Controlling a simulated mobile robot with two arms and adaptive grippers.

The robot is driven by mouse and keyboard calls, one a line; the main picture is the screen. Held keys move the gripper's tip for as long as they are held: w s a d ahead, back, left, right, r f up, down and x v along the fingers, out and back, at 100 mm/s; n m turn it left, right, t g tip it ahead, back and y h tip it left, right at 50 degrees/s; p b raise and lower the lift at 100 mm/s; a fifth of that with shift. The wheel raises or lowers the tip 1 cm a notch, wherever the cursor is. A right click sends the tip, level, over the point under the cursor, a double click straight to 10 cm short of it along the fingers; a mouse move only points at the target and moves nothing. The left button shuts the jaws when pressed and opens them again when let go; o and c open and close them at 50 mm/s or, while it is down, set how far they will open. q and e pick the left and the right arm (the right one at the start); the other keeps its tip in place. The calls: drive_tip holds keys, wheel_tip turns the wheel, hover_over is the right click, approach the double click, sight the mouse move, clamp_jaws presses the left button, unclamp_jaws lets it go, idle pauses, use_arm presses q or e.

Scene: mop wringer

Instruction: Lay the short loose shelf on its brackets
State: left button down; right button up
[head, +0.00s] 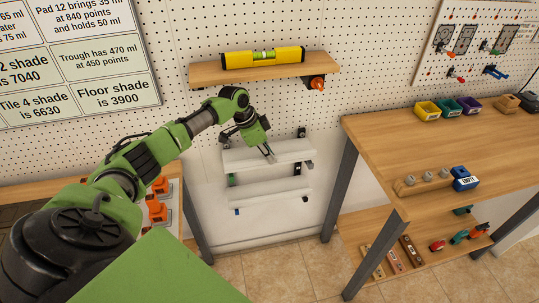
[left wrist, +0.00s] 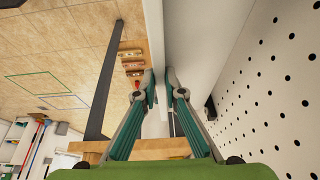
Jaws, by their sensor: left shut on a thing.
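The upper white shelf board (head: 288,150) is in front of the pegboard wall in the head view, below the wooden shelf. My left gripper (head: 269,155) is shut on the board near the middle of its front edge. In the left wrist view the fingers (left wrist: 163,92) stand on both sides of the white board (left wrist: 153,30), seen edge-on. I cannot tell whether the board touches any. My right gripper is not in view.
A second white board (head: 270,195) is just below. A wooden shelf (head: 208,73) above carries a yellow level (head: 262,57). A wooden workbench (head: 440,150) with grey legs stands at right, with an orange-clamp rack (head: 157,210) at left.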

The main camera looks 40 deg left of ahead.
sight(233, 164)
use_arm(q)
drive_tip(key=shift+f+b, duration=0.3)
drive_tip(key=shift+f, duration=0.35)
drive_tip(key=c, duration=2)
unclamp_jaws()
drive_tip(key=shift+s+r, duration=0.1)
drive_tip(key=shift+r, duration=0.15)
drive_tip(key=s+a, duration=0.2)
drive_tip(key=s, duration=0.1)
drive_tip(key=s+a, duration=0.5)
drive_tip(key=s, duration=0.1)
drive_tip(key=shift+s+a+r, duration=0.25)
drive_tip(key=shift+s+a, duration=0.05)
drive_tip(key=shift+s, duration=0.05)
